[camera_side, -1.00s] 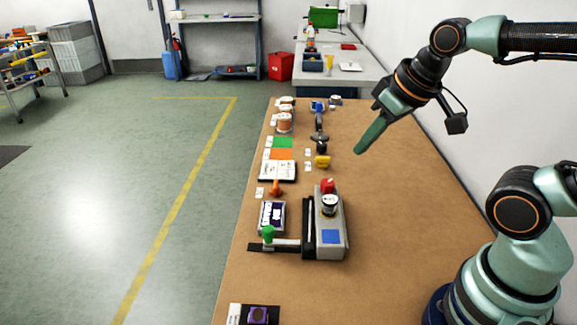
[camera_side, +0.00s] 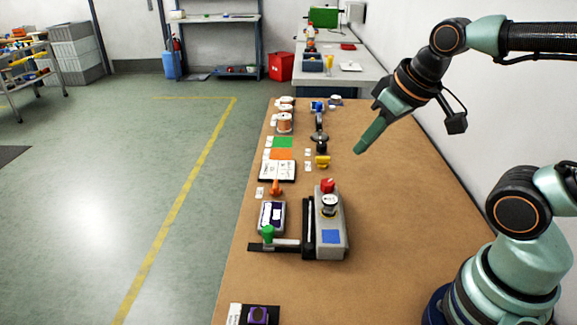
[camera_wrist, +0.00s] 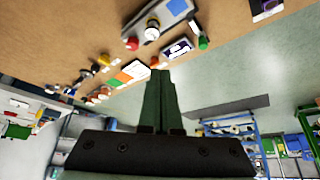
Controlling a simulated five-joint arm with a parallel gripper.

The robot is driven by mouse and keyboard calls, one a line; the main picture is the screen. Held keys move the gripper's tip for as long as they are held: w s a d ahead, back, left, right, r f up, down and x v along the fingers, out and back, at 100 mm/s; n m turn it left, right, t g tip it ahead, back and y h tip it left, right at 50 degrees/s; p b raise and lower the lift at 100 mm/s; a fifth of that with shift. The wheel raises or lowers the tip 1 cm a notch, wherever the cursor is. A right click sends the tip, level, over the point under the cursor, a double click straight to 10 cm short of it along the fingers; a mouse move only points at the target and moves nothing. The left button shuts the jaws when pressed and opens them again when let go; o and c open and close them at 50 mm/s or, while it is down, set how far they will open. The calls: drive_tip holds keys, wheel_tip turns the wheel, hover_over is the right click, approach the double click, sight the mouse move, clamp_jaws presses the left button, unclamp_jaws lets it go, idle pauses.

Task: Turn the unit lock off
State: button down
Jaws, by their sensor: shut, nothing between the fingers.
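A grey unit (camera_side: 336,222) stands on the brown table, with a red knob (camera_side: 327,185) at its far end, a black-and-white dial (camera_side: 329,204) and a blue square on top. I cannot tell which part is the unit lock. In the wrist view the red knob (camera_wrist: 131,44), dial (camera_wrist: 152,31) and grey unit (camera_wrist: 172,10) show at the top. My gripper (camera_side: 360,150) is shut and empty, above the table, to the right of and beyond the unit. Its fingers (camera_wrist: 159,76) touch nothing.
A purple button (camera_side: 258,315) is at the front. Several small parts line the table's far left. The table's right side is clear.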

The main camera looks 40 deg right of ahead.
drive_tip(key=c, duration=0.9)
unclamp_jaws()
drive_tip(key=shift+w+r, duration=0.1)
drive_tip(key=shift+w, duration=0.1)
drive_tip(key=shift+o, duration=0.2)
drive_tip(key=m+g, duration=0.6)
drive_tip(key=m, duration=0.3)
hover_over(276, 183)
wheel_tip(276, 183, down, 12)
wheel_tip(276, 183, down, 12)
drive_tip(key=shift+w+r, duration=0.1)
drive_tip(key=shift+r, duration=0.05)
drive_tip(key=shift+c, duration=0.3)
clamp_jaws()
